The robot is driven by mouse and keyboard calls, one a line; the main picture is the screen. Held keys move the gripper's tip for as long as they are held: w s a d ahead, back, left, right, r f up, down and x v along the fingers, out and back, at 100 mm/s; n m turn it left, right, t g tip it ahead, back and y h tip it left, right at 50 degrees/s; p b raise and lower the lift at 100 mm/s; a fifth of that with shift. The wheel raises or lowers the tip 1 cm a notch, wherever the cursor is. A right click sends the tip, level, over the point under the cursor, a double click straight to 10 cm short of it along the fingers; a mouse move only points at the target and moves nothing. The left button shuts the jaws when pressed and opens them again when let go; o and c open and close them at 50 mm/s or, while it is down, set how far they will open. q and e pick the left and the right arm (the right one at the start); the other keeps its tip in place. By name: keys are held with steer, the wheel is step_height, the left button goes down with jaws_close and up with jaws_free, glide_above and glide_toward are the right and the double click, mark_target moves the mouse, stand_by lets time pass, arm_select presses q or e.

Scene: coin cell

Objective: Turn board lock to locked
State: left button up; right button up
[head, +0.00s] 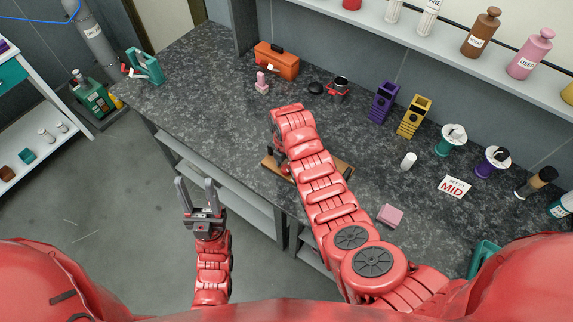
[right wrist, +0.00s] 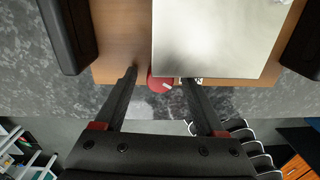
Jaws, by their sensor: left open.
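The wooden board (head: 345,168) lies on the dark counter near its front edge, mostly hidden under my right arm in the head view. In the right wrist view the board (right wrist: 120,40) carries a pale metal plate (right wrist: 215,38). A round red knob with a white mark (right wrist: 160,84), seemingly the lock, sits at the board's edge, partly under the plate. My right gripper (right wrist: 160,78) is open, its fingertips on either side of the knob, with small gaps visible; contact is unclear. My left gripper (head: 197,188) is open and empty, over the floor in front of the counter.
Dark blocks (right wrist: 68,35) flank the board. A white cylinder (head: 408,161), a pink block (head: 390,215) and a "MID" card (head: 453,187) lie right of the board. An orange toolbox (head: 277,61), purple holder (head: 383,102) and yellow holder (head: 414,117) stand behind.

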jaws_close()
steer(key=m+b, duration=0.1)
steer(key=b, duration=0.1)
steer(key=shift+w+f+m+b, duration=0.1)
steer(key=shift+f+m+b, duration=0.2)
steer(key=shift+m, duration=0.1)
steer(key=shift+r+m, duration=0.1)
steer(key=shift+m, duration=0.3)
steer(key=shift+r+b, duration=0.15)
steer(key=shift+b, duration=0.15)
steer(key=shift+r, duration=0.1)
steer(key=shift+o, duration=0.2)
jaws_free()
